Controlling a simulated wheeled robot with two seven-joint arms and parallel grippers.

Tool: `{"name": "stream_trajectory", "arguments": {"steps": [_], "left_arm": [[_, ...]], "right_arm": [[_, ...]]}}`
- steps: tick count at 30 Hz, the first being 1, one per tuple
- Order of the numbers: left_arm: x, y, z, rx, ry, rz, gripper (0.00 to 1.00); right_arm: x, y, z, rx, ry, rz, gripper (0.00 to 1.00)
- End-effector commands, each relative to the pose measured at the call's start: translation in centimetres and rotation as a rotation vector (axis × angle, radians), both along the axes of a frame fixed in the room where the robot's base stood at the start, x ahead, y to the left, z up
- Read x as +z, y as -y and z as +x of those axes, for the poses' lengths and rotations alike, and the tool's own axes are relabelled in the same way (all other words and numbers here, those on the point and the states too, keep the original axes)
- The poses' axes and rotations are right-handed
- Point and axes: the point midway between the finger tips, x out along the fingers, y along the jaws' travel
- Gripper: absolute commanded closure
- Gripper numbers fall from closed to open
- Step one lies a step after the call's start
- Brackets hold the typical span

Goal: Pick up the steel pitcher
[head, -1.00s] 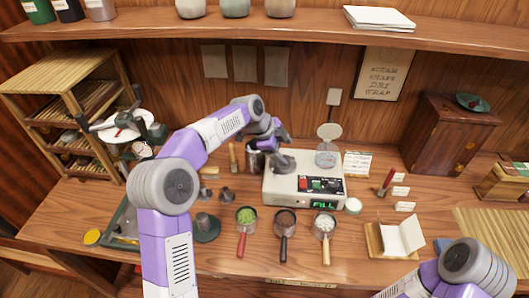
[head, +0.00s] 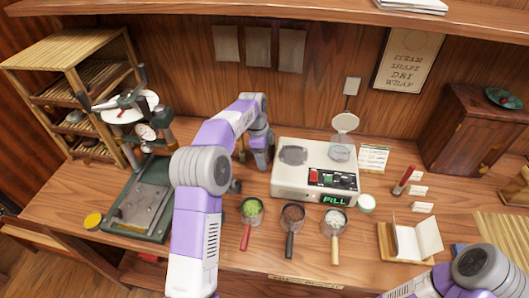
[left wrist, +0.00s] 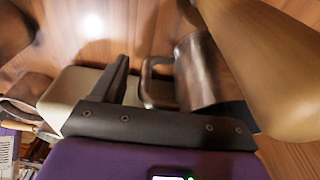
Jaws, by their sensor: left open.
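The steel pitcher (left wrist: 200,72) shows in the left wrist view as a shiny grey-brown metal body with a looped handle on its left side. My left gripper (left wrist: 165,62) is open, with its dark left finger beside the handle and the pitcher in front of the palm. The pitcher covers or blends with the other finger, so I cannot tell whether they touch. In the head view my left gripper (head: 262,160) is low at the back of the counter, left of the white machine, and hides the pitcher. My right gripper is out of frame; only its arm shows at lower right.
The white machine (head: 315,185) with a "FILL" display stands right of my left gripper. Three handled cups of green (head: 251,209), brown (head: 292,214) and white (head: 335,219) contents stand in front. A press (head: 143,200) stands left. A large tan rounded object (left wrist: 262,65) crowds the wrist view.

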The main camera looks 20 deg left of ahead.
Motion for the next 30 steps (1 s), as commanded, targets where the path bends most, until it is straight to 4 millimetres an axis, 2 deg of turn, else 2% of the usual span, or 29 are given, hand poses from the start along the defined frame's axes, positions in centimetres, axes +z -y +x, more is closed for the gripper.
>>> {"name": "stream_trajectory", "arguments": {"steps": [8, 22, 23, 30], "left_arm": [[-0.31, 0.09, 0.04, 0.0, 0.002, 0.0, 0.26], [-0.3, 0.09, 0.04, -0.001, 0.002, -0.002, 0.97], [-0.3, 0.1, 0.04, -0.001, 0.002, -0.002, 1.0], [-0.19, 0.1, 0.07, 0.0, 0.005, -0.001, 1.0]], "right_arm": [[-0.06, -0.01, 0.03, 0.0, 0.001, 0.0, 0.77], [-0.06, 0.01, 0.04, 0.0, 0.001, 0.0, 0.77], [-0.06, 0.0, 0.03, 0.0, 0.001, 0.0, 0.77], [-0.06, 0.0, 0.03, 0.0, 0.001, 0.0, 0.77]]}}
